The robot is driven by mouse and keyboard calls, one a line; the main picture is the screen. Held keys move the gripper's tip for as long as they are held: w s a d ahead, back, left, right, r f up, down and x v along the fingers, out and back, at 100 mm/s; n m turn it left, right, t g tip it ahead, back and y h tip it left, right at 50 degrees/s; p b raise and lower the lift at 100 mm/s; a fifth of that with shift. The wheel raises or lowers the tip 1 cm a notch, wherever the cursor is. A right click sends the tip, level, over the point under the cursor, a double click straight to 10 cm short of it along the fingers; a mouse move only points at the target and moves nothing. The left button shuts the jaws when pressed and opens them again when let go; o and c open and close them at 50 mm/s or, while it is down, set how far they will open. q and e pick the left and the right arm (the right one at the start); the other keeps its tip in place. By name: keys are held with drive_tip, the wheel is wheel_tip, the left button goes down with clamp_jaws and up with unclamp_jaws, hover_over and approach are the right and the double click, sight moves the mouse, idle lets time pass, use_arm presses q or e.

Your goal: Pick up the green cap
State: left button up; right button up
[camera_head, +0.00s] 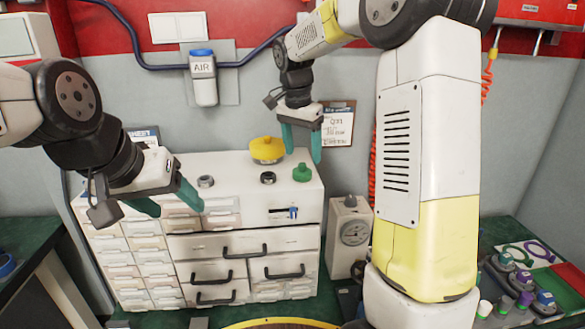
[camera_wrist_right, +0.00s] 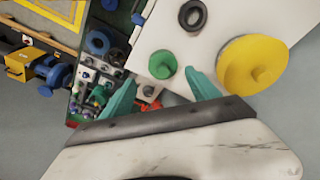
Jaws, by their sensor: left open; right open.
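The green cap (camera_head: 302,173) stands on the right part of the white cabinet top (camera_head: 230,165). In the right wrist view the green cap (camera_wrist_right: 162,64) lies just beyond the fingertips, roughly between them. My right gripper (camera_head: 301,142) is open and empty, pointing down above the cap, apart from it. Its two teal fingers also show in the right wrist view (camera_wrist_right: 162,85). My left gripper (camera_head: 172,205) is open and empty in front of the cabinet's left part, away from the cap.
A yellow round part (camera_head: 267,150) stands behind and left of the cap. A black ring (camera_head: 268,178) lies left of the cap, and a grey ring (camera_head: 206,181) lies further left. A white gauge box (camera_head: 349,235) stands right of the cabinet.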

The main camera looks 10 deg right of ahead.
sight(302, 164)
drive_tip(key=f, duration=0.2)
drive_tip(key=w+f, duration=0.1)
drive_tip(key=f, duration=0.2)
drive_tip(key=shift+d+f, duration=0.1)
drive_tip(key=shift+f, duration=0.05)
drive_tip(key=shift+c, duration=0.4)
drive_tip(key=c, duration=1.2)
drive_tip(key=shift+r, duration=0.2)
